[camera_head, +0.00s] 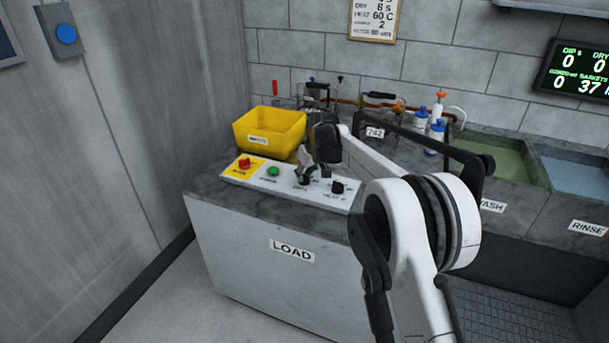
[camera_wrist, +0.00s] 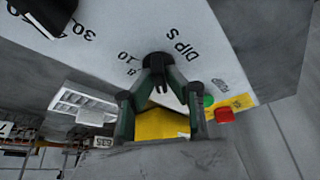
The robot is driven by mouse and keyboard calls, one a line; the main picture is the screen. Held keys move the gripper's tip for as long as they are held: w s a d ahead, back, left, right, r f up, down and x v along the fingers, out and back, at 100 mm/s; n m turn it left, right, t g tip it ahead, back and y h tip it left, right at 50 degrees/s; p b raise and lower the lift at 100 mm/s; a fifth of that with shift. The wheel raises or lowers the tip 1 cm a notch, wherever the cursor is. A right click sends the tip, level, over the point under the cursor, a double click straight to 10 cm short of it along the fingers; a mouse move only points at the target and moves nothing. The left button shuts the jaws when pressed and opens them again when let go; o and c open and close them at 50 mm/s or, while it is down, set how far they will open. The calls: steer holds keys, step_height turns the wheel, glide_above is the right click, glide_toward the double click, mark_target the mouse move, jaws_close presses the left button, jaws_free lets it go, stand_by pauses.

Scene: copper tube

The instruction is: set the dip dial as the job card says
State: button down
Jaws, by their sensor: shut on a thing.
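My gripper (camera_head: 305,178) is over the white control panel (camera_head: 238,172) on the load counter. In the wrist view, my gripper (camera_wrist: 158,72) has its fingertips closed on the black dip dial (camera_wrist: 157,58), beside the printed "DIP S" label (camera_wrist: 183,43). Numbers show on the dial's other side, one reading 10. The dial's pointer is hidden by the fingers. The job card (camera_head: 376,18) hangs on the back wall. Its top line is cut off; below are dry 8 S, heat 60 C and a 2.
A second black knob (camera_head: 338,187) is right of my gripper. A green button (camera_head: 273,171) and red button (camera_head: 244,163) are to the left. A yellow bin (camera_head: 270,132) stands behind. Wash (camera_head: 500,160) and rinse basins (camera_head: 580,175) lie right. A wall display (camera_head: 580,72) shows zeros and 37.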

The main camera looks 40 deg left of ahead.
steer(key=shift+n, duration=0.4)
steer(key=c, duration=1.8)
jaws_free()
steer(key=shift+o, duration=0.2)
steer(key=v, duration=1.2)
steer(key=shift+w+d, duration=0.1)
